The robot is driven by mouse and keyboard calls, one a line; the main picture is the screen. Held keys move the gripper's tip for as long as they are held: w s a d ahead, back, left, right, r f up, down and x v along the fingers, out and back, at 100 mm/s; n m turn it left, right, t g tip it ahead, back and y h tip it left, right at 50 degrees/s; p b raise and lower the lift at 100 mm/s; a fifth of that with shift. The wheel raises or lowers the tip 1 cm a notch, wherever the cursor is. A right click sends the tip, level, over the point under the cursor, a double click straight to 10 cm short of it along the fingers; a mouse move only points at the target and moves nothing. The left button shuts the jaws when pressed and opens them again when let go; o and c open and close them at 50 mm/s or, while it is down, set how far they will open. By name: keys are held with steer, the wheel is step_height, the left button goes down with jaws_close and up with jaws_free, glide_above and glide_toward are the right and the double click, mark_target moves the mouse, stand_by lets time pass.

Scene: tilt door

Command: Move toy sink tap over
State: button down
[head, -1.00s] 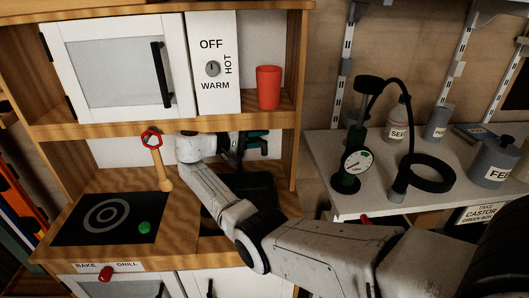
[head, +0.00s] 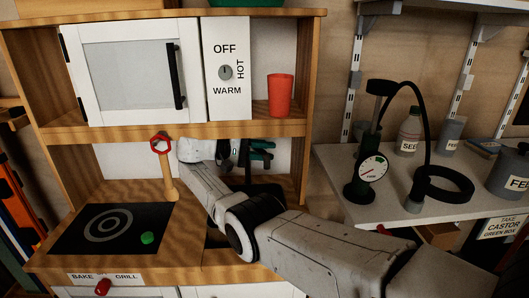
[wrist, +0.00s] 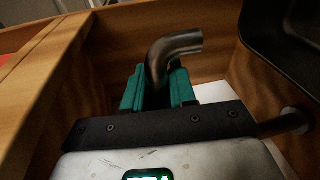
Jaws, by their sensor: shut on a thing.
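The toy sink tap (wrist: 174,52) is a bent grey metal pipe in the wrist view. It rises between the green fingers of my gripper (wrist: 159,90), which is shut on it near its lower part. Its spout points right in that view, and its base is hidden by my gripper. In the head view my gripper (head: 259,152) is inside the toy kitchen's lower opening, above the dark sink (head: 275,188). The tap cannot be made out clearly there.
The toy kitchen (head: 150,131) has a shelf above my gripper and a wooden side wall close on the right. A red cup (head: 281,95) sits on the shelf. A pump (head: 364,175) stands on the right bench.

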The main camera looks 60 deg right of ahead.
steer(key=c, duration=1)
jaws_free()
